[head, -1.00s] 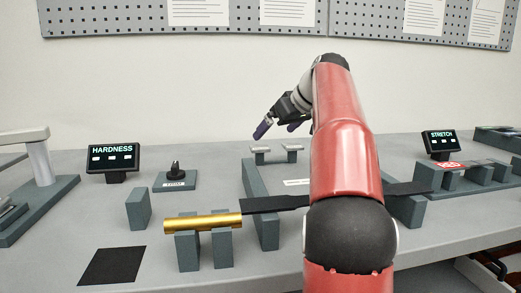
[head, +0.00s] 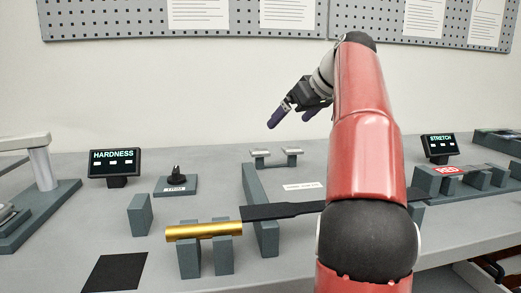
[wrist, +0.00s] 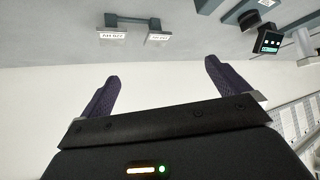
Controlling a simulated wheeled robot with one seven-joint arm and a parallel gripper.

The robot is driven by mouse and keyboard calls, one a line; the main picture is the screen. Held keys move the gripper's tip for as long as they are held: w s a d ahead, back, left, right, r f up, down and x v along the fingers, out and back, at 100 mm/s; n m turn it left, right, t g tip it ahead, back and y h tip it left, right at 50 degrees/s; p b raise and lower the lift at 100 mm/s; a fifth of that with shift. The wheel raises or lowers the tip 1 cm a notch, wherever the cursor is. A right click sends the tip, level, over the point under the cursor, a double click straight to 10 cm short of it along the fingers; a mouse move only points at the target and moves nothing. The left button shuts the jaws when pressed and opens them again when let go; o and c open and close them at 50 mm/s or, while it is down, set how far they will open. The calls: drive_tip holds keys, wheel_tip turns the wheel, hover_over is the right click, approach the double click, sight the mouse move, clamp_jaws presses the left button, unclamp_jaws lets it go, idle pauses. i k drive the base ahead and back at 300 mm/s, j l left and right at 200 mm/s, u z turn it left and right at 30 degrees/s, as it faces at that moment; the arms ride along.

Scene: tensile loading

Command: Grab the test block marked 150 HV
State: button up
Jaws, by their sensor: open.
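Two small light metal blocks, the left block (head: 260,152) and the right block (head: 292,151), sit on a low dark stand at the back of the bench. In the wrist view the two blocks, one (wrist: 111,36) and the other (wrist: 158,38), show white labels upside down. The print is too small to tell surely which one reads 150 HV. My gripper (head: 290,118) is open and empty, in the air above the blocks. In the wrist view its dark purple fingers (wrist: 162,72) are spread, with the blocks beyond their tips and nothing between them.
A HARDNESS display (head: 114,162) and a small dark knob stand (head: 176,182) are at left. A gold cylinder (head: 204,231) rests on grey supports in front, beside a long black bar (head: 280,211). A STRETCH display (head: 440,146) is at right. A pegboard hangs behind.

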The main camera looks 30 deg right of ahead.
sight(258, 152)
drive_tip(key=k+l, duration=0.2)
drive_tip(key=k, duration=0.3)
drive_tip(key=k+l, duration=0.15)
drive_tip(key=k, duration=0.3)
